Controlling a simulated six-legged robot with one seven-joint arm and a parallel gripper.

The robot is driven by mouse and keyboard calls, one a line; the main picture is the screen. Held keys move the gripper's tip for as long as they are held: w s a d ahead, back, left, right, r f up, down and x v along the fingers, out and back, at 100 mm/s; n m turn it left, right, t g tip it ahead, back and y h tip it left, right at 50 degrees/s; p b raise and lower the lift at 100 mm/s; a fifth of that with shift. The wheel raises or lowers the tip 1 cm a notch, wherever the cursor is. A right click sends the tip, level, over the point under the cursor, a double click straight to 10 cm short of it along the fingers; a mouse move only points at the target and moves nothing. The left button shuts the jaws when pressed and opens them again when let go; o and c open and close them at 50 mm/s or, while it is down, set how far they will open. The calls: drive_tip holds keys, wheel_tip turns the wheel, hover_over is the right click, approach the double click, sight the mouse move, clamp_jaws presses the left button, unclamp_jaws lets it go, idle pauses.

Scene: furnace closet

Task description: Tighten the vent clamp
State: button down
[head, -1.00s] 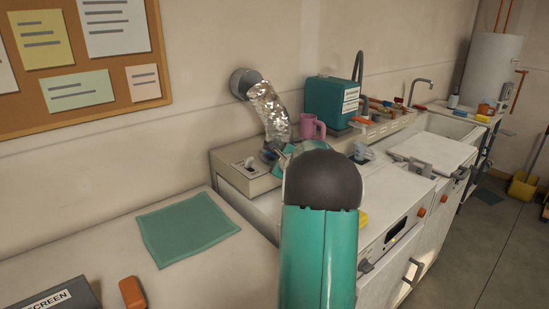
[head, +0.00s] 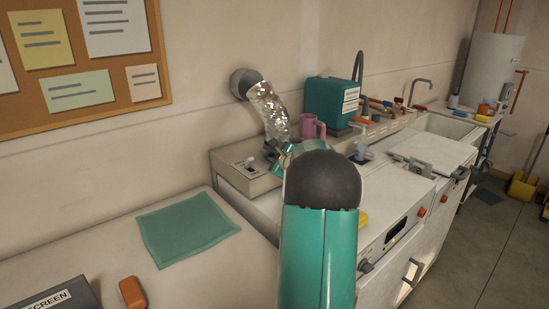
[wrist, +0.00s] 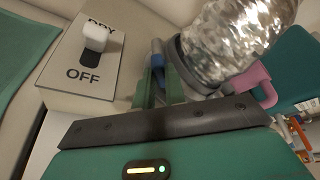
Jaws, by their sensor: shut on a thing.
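A crinkled silver vent duct (head: 270,112) curves down from a round grey wall collar (head: 243,82) to the back of the white machine; it also shows in the wrist view (wrist: 235,42). The dark grey vent clamp (wrist: 197,82) sits around the duct's lower end, with a blue knob (wrist: 157,52) on its left side. My gripper (wrist: 162,80) has its green fingers closed at the knob, and appears shut on it. The fingers hide the knob's lower part. In the head view my arm hides much of my gripper (head: 282,153).
A switch panel marked OFF (wrist: 85,62) is close on the left. A pink mug (head: 311,127) and a teal box (head: 331,101) stand just right of the duct. A green cloth (head: 187,228) lies on the left counter.

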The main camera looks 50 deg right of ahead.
drive_tip(key=shift+d+r+m+y, duration=0.1)
drive_tip(key=shift+d+m+y, duration=0.1)
drive_tip(key=shift+m+y, duration=0.8)
drive_tip(key=m+y, duration=0.2)
drive_tip(key=m, duration=0.2)
drive_tip(key=shift+d, duration=0.2)
drive_tip(key=shift+s, duration=0.1)
drive_tip(key=c, duration=1.4)
unclamp_jaws()
drive_tip(key=shift+r, duration=0.1)
drive_tip(key=shift+c, duration=0.2)
